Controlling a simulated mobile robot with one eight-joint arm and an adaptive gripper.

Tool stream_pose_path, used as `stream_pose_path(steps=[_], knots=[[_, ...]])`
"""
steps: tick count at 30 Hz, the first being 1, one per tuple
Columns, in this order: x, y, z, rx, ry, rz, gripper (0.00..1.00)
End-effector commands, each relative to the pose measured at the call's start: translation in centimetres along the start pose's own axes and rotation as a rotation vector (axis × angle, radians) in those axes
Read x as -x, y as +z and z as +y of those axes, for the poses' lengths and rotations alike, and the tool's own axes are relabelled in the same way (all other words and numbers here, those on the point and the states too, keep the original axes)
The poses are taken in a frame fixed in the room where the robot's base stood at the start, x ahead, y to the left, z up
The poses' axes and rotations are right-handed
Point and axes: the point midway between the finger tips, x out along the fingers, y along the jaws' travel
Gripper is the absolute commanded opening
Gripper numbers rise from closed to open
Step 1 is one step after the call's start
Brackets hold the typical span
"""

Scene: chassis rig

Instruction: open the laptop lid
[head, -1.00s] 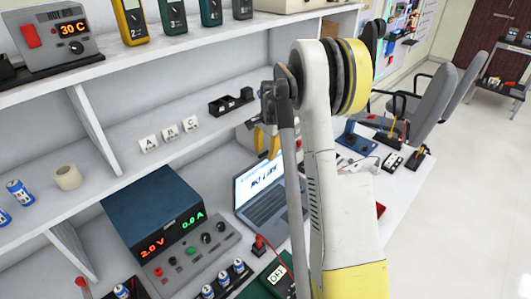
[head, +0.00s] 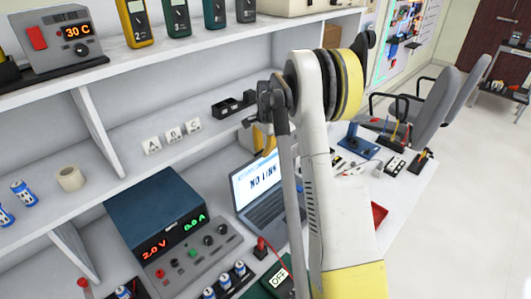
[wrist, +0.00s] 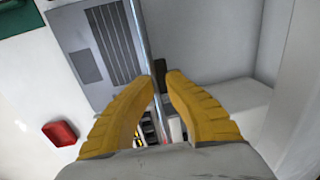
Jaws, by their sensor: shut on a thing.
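The laptop (head: 266,212) stands on the bench with its lid (head: 250,184) raised, and the lit screen reads "NO LINK". My arm hides its right side in the head view. In the wrist view the laptop's keyboard base (wrist: 92,50) is at upper left, and the lid (wrist: 141,35) shows nearly edge-on as a thin strip. My gripper (wrist: 163,78) has its yellow fingers closed on the lid's edge, one on each side. In the head view, a yellow part of my gripper (head: 262,138) shows above the screen, mostly hidden behind my arm.
A blue power supply (head: 155,215) stands left of the laptop. A shelf (head: 120,130) with lettered blocks runs behind and above. A red tray (head: 379,215) lies right of my arm and shows left in the wrist view (wrist: 60,133).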

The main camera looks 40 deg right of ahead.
Motion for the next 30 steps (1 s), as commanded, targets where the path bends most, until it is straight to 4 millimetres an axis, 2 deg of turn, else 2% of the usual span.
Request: stream_pose_path(steps=[3, 4, 5, 6, 17, 20, 30], knots=[[-0.1, 0.1, 0.1, 0.000, 0.003, -0.001, 0.00], [-0.1, 0.1, 0.1, 0.000, 0.003, -0.001, 0.25], [-0.1, 0.1, 0.1, 0.000, 0.003, -0.001, 0.34], [-0.1, 0.1, 0.1, 0.000, 0.003, -0.001, 0.36], [0.5, 0.0, 0.1, 0.000, 0.002, -0.001, 0.36], [2.0, 0.0, 0.1, 0.000, 0.002, -0.001, 0.36], [9.3, 0.1, 0.1, 0.001, 0.002, -0.001, 0.36]])
